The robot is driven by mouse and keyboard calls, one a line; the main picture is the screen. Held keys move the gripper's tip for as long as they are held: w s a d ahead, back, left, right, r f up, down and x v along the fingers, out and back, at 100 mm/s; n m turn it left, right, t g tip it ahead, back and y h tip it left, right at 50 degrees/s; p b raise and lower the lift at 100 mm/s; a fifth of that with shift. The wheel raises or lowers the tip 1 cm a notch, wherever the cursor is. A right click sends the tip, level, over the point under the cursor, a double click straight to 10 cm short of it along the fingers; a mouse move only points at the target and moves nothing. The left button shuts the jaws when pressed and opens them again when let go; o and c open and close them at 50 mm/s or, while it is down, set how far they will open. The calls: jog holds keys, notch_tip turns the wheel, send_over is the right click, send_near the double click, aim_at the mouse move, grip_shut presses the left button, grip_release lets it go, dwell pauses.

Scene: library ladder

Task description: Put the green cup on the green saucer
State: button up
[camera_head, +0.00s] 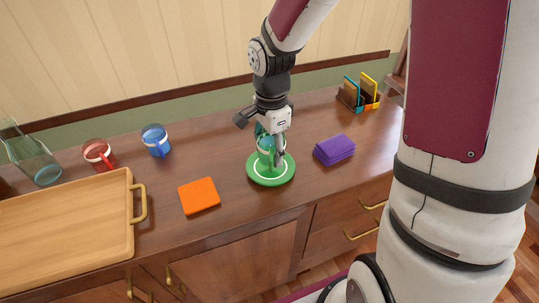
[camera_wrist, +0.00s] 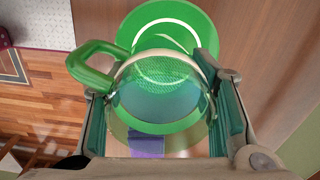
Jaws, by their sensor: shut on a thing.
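The green cup (camera_wrist: 160,90) is between the finger pads of my gripper (camera_wrist: 165,115) in the wrist view, with its green handle (camera_wrist: 95,66) to the left. In the head view my gripper (camera_head: 270,138) points down and is shut on the cup (camera_head: 265,158), which appears upright and is partly hidden by the fingers. The green saucer (camera_head: 258,178), with a white ring, lies on the cabinet top directly under the cup. I cannot tell whether the cup's base touches the saucer.
An orange square (camera_head: 199,196) lies left of the saucer and a purple stack (camera_head: 334,149) right of it. A blue cup (camera_head: 156,140), a red cup (camera_head: 98,154), a glass bottle (camera_head: 34,162) and a wooden tray (camera_head: 120,200) are farther left. An organiser (camera_head: 358,97) stands back right.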

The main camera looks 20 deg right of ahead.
jog(key=shift+w+d+f, duration=0.1)
jog(key=shift+w+f, duration=0.05)
jog(key=shift+w, duration=0.3)
jog(key=shift+f, duration=1.65)
jog(key=shift+b, duration=0.3)
jog(key=shift+f, duration=0.2)
jog(key=o, duration=1.3)
jog(key=shift+r, duration=0.1)
notch_tip(320, 180, up, 12)
jog(key=shift+r+p, duration=0.2)
jog(key=shift+p, duration=0.65)
